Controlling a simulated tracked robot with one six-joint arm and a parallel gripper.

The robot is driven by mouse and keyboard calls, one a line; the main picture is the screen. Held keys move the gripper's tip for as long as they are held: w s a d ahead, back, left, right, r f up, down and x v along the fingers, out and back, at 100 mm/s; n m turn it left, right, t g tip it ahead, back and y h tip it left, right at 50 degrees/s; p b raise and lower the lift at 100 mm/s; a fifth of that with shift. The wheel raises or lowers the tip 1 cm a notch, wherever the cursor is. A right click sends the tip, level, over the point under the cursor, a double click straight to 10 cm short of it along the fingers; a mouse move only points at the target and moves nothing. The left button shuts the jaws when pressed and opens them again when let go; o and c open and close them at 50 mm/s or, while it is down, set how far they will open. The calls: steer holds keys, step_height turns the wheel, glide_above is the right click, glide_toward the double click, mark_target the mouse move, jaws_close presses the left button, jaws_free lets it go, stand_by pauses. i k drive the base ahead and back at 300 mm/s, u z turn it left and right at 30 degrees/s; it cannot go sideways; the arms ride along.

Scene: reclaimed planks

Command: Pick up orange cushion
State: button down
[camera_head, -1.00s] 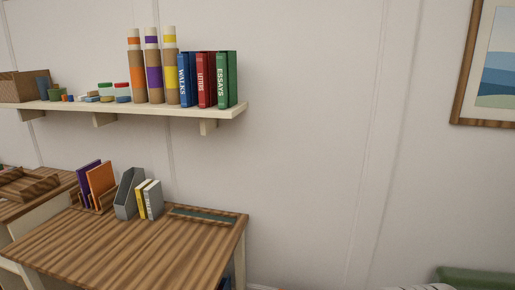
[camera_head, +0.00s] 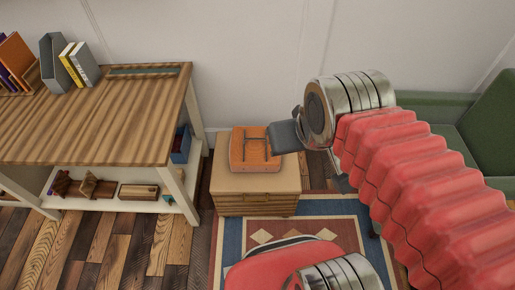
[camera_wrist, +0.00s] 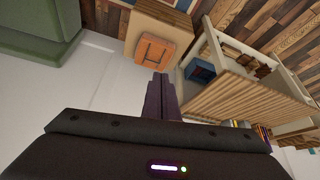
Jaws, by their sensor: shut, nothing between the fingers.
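The orange cushion (camera_head: 254,150) is square with dark lines across its top. It lies flat on a small wooden cabinet (camera_head: 257,183) in the head view. In the wrist view the cushion (camera_wrist: 153,50) is just beyond the fingertips, with a visible gap in the picture. My gripper (camera_wrist: 160,80) has its two dark fingers together and empty, pointing toward the cushion. In the head view my gripper (camera_head: 284,137) is at the cushion's right edge in the picture and covers a little of it. I cannot tell its height above the cushion.
A wooden desk (camera_head: 100,125) with a lower shelf stands left of the cabinet, holding books and a blue box (camera_head: 181,144). A green sofa (camera_head: 455,125) is on the right. A patterned rug (camera_head: 335,225) lies in front of the cabinet. The wall is close behind.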

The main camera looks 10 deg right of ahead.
mark_target(250, 150)
steer(key=k, duration=0.65)
steer(key=u, duration=0.35)
steer(key=i, duration=0.5)
steer(key=u, duration=0.65)
steer(key=i, duration=0.65)
steer(key=u, duration=0.15)
